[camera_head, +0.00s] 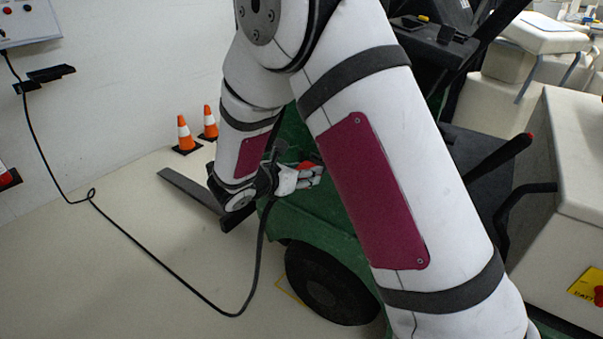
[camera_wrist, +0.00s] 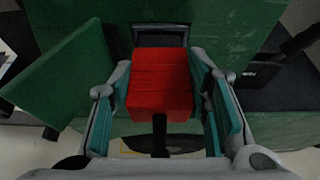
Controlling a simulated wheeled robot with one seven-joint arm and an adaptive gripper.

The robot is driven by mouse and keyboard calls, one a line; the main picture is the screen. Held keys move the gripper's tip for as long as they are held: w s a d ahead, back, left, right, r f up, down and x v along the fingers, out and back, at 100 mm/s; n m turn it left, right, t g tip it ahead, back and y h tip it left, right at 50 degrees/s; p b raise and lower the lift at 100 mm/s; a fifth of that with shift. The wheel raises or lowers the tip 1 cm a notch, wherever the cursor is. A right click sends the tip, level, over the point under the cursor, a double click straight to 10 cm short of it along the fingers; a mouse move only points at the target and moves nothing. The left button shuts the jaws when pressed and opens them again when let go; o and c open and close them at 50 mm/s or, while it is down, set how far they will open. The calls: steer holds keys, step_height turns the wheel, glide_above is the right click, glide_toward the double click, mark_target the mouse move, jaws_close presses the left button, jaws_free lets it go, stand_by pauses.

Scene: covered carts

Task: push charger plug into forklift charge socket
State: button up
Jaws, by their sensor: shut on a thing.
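My gripper (camera_head: 304,178) is shut on a red charger plug (camera_wrist: 162,82), with a teal finger pad on each side of it. A black cable trails back from the plug's near end in the wrist view. The plug also shows as a small red patch (camera_head: 308,165) in the head view. The charge socket (camera_wrist: 162,36) is a dark recess with a grey frame in the forklift's green body (camera_head: 318,218), right beyond the plug's far end. The plug hides the socket's lower part, so I cannot tell how far in it is.
A green flap (camera_wrist: 68,72) stands open left of the socket. The black cable (camera_head: 150,255) runs across the floor from the wall charger (camera_head: 28,22). Orange cones (camera_head: 185,134) stand by the wall. A covered cart (camera_head: 560,160) is at the right. The left floor is mostly clear.

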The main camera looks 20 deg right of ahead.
steer(key=shift+w+d, duration=0.8)
steer(key=shift+d, duration=0.3)
steer(key=o, duration=1.5)
steer(key=shift+c, duration=0.2)
steer(key=shift+s+a, duration=0.1)
steer(key=shift+a, duration=0.05)
steer(key=v, duration=1.1)
steer(key=shift+s+a+r, duration=0.15)
steer(key=shift+s+a, duration=0.1)
